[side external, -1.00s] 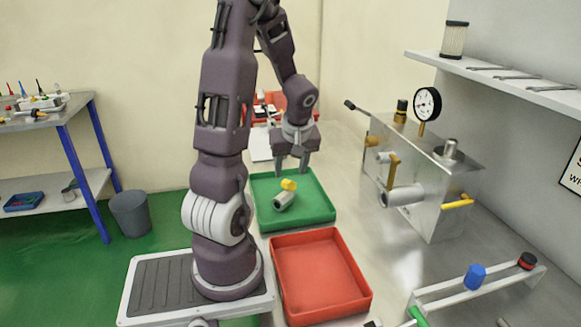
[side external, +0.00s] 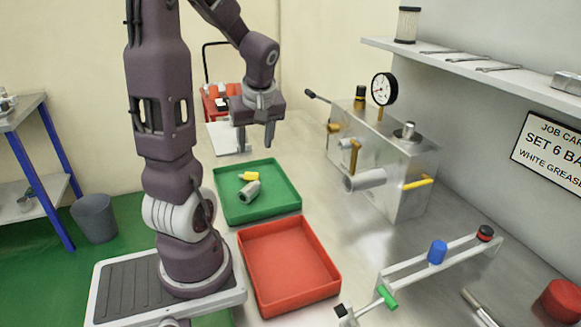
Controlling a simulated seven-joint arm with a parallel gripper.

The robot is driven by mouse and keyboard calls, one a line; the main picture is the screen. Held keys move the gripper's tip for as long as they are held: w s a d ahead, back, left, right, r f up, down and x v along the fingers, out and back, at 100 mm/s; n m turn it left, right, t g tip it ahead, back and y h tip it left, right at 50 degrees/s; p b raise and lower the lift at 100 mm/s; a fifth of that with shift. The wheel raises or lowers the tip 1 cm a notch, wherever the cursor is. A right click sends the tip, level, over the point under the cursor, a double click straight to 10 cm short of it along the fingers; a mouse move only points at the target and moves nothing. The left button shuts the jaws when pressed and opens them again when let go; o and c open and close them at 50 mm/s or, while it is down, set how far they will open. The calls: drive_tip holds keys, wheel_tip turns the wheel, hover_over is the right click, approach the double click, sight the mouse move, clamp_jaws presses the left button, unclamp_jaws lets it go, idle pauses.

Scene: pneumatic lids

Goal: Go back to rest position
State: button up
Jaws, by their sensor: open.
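My gripper (side external: 256,138) hangs with its fingers pointing down, apart and empty. In the picture it is just above the far edge of the green tray (side external: 287,203). A grey cylindrical part (side external: 249,191) and a small yellow piece (side external: 249,176) lie in the green tray, below the gripper and apart from it. The red tray (side external: 315,302) in front of the green one is empty.
A metal block with a gauge (side external: 384,89), pipes and yellow handles stands to the right. A rail with blue (side external: 437,252), green and black-red caps is at the front right. A red rack (side external: 213,103) stands behind. The shelf (side external: 470,58) overhangs the right side.

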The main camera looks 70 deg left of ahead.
drive_tip(key=w+d+r+m+t, duration=0.25)
drive_tip(key=d+r+m, duration=0.2)
drive_tip(key=d, duration=0.45)
drive_tip(key=s+d+r+m+t+h, duration=0.1)
drive_tip(key=s+d+m+h, duration=0.1)
drive_tip(key=d+m, duration=0.4)
drive_tip(key=s+d+r+m+t+h, duration=0.1)
drive_tip(key=s+d+m, duration=0.3)
drive_tip(key=d, duration=0.9)
drive_tip(key=m+t+h, duration=0.1)
drive_tip(key=m, duration=0.2)
drive_tip(key=shift+d+r+h, duration=0.25)
drive_tip(key=shift+d+h, duration=0.05)
drive_tip(key=shift+w+m, duration=0.1)
drive_tip(key=shift+m, duration=0.15)
